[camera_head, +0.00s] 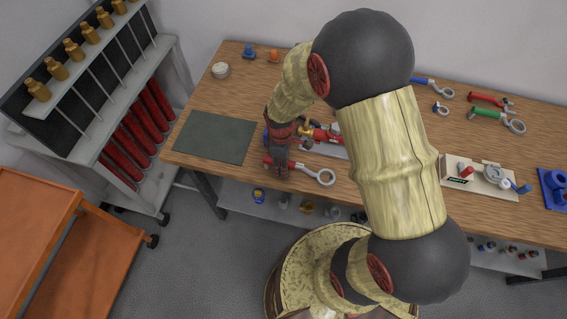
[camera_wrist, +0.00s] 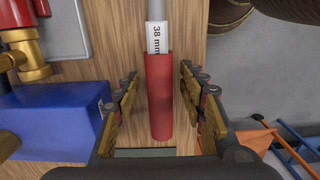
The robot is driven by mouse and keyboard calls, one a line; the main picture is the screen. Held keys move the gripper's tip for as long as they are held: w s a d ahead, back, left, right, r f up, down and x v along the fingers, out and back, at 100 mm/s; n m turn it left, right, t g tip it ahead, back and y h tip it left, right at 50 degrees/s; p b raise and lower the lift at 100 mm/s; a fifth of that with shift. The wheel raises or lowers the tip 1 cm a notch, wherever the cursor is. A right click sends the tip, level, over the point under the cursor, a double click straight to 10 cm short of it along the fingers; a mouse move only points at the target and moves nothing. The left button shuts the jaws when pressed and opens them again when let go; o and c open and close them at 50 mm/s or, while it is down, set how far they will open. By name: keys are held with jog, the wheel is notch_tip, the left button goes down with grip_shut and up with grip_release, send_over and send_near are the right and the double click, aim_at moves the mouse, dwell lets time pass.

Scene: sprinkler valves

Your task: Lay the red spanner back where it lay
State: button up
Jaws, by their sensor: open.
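The red spanner shows in the wrist view with its red handle (camera_wrist: 158,105) and a grey shank marked "38 mm". In the head view its ring end (camera_head: 326,178) lies on the wooden bench near the front edge. My gripper (camera_head: 279,160) is over the handle end and hides part of it. In the wrist view my gripper (camera_wrist: 159,85) is open, with one finger on each side of the handle and a visible gap on both sides. The handle appears to lie on the bench, though its exact contact is hard to tell.
A blue block (camera_wrist: 50,122) with red and brass valve parts stands close left of the fingers in the wrist view. A dark green mat (camera_head: 215,137) lies left on the bench. Other spanners, including a green-handled one (camera_head: 490,115), lie at the right. My arm hides the bench's middle.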

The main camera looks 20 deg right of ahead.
jog(key=r, duration=1.2)
jog(key=shift+w+a, duration=0.15)
jog(key=shift+w, duration=0.05)
jog(key=shift+s+m, duration=0.2)
jog(key=shift+m, duration=0.5)
jog(key=s+r+m+t+b, duration=0.2)
jog(key=s+r+m+t, duration=0.1)
jog(key=s+r, duration=0.4)
jog(key=s+r+m+t+b, duration=0.1)
jog(key=s+r+m, duration=0.5)
jog(key=r, duration=0.6)
jog(key=shift+s+d+r+t+b, duration=0.2)
jog(key=shift+s+t+b, duration=0.25)
jog(key=shift+t, duration=0.45)
jog(key=shift+s, duration=0.1)
